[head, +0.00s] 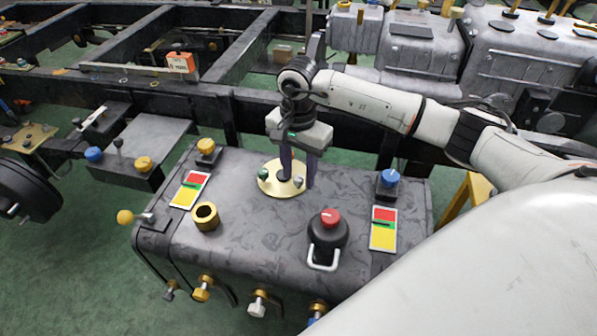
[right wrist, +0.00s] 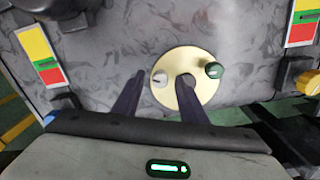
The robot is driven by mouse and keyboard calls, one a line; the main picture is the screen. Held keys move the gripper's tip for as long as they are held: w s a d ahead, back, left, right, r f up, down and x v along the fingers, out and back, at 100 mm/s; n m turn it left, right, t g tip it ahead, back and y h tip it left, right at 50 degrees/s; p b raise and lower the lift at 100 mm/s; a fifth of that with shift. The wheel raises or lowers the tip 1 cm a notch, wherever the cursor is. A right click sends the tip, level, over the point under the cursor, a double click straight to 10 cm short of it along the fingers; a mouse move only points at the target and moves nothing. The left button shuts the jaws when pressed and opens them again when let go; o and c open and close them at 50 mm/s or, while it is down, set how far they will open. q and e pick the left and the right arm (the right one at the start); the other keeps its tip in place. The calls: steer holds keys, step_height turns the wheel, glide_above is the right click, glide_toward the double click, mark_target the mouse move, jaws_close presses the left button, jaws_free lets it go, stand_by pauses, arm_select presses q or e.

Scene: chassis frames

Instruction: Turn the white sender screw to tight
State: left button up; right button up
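A round brass plate (head: 268,188) lies on top of the dark grey tank. It carries the white sender screw (head: 298,183) and a green screw (head: 263,174). My right gripper (head: 298,180) points down over the plate. Its two dark fingers are apart, one on each side of the white screw in the picture. In the right wrist view the white screw (right wrist: 158,77) shows between the open fingertips (right wrist: 163,77), with the green screw (right wrist: 213,70) beyond the right finger. I cannot tell whether the fingers touch the white screw. My left gripper is not in view.
A black fitting with a red cap (head: 330,218) and white handle stands front right. A brass ring (head: 205,215) is front left. Red-yellow-green gauge cards (head: 190,189) (head: 383,228) lie on both sides, near a yellow knob (head: 206,147) and blue knob (head: 389,178). Chassis rails run behind.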

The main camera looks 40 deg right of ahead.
steer(key=shift+c, duration=0.3)
jaws_close()
steer(key=shift+m, duration=0.3)
steer(key=m, duration=0.2)
steer(key=shift+m, duration=0.3)
steer(key=m+p, duration=0.1)
steer(key=m, duration=0.2)
steer(key=shift+m, duration=0.4)
steer(key=m, duration=0.4)
steer(key=shift+p, duration=0.4)
steer(key=shift+m+p, duration=0.3)
steer(key=shift+m, duration=1.3)
